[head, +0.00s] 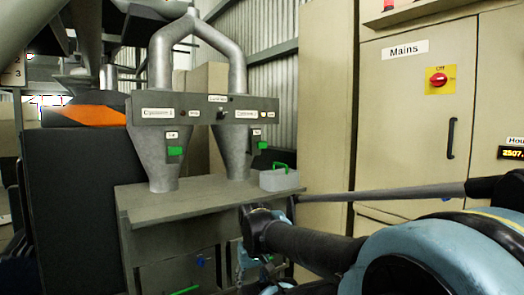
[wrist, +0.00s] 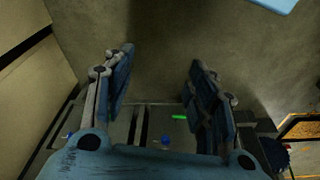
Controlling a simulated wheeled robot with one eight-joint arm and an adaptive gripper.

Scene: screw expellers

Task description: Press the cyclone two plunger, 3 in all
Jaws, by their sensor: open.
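Two grey metal cyclones stand side by side in the head view, the left cyclone (head: 158,158) and the right cyclone (head: 236,155). A grey panel (head: 203,103) across them carries two labels and small knobs; the label numbers are too blurred to read surely. Each cyclone has a green part on its front, left (head: 175,151) and right (head: 262,145). Which knob is the cyclone two plunger I cannot tell. My gripper (wrist: 160,62) is open in the wrist view, with nothing between its two blue fingers.
The cyclones stand over a grey bench (head: 205,198) with a pale box (head: 279,180) with a green handle at its right. A tall beige Mains cabinet (head: 410,110) with a red switch (head: 438,79) fills the right.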

